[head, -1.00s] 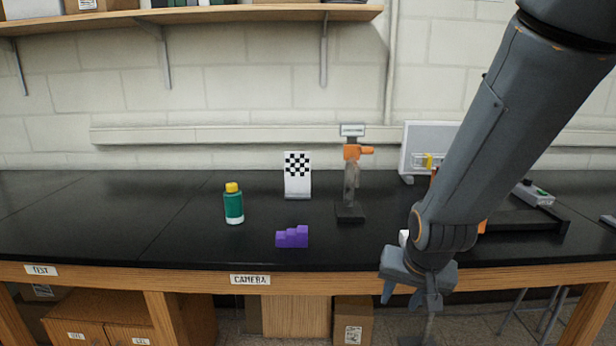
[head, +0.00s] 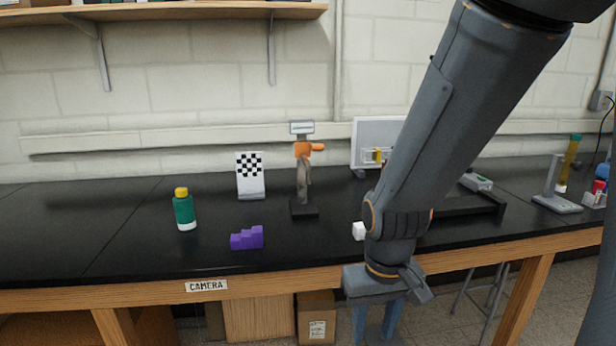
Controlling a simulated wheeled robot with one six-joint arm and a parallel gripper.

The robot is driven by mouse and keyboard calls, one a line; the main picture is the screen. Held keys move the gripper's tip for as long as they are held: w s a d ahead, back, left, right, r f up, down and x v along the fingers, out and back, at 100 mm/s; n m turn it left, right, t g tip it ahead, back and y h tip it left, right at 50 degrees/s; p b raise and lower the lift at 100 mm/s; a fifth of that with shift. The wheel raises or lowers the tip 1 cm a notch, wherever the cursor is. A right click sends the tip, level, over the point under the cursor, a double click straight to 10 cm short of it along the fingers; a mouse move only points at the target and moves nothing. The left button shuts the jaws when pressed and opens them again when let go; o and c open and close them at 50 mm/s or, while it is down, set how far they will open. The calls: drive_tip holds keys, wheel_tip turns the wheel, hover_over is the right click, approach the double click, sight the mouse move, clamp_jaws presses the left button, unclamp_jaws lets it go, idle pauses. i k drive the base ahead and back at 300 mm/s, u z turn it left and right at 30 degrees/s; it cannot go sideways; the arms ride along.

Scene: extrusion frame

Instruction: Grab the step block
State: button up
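The step block (head: 247,238) is a small purple stair-shaped piece. It sits on the black bench top near the front edge, left of the picture's middle in the head view, with its higher end to the right. My gripper (head: 376,330) hangs in front of the bench's front edge, to the right of the block and lower in the picture, apart from it. Its two blue-grey fingers point down with a gap between them and nothing visible in the gap. The fingertips reach the bottom edge of the picture.
A green bottle with a yellow cap (head: 184,210) stands left of the block. A checkerboard stand (head: 250,175) and an orange-topped stand (head: 304,180) are behind it. A white cube (head: 358,231) sits near my arm.

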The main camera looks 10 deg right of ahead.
sight(253, 239)
drive_tip(key=z, duration=2.05)
drive_tip(key=i, duration=1.05)
drive_tip(key=u, duration=3.8)
drive_tip(key=i, duration=0.55)
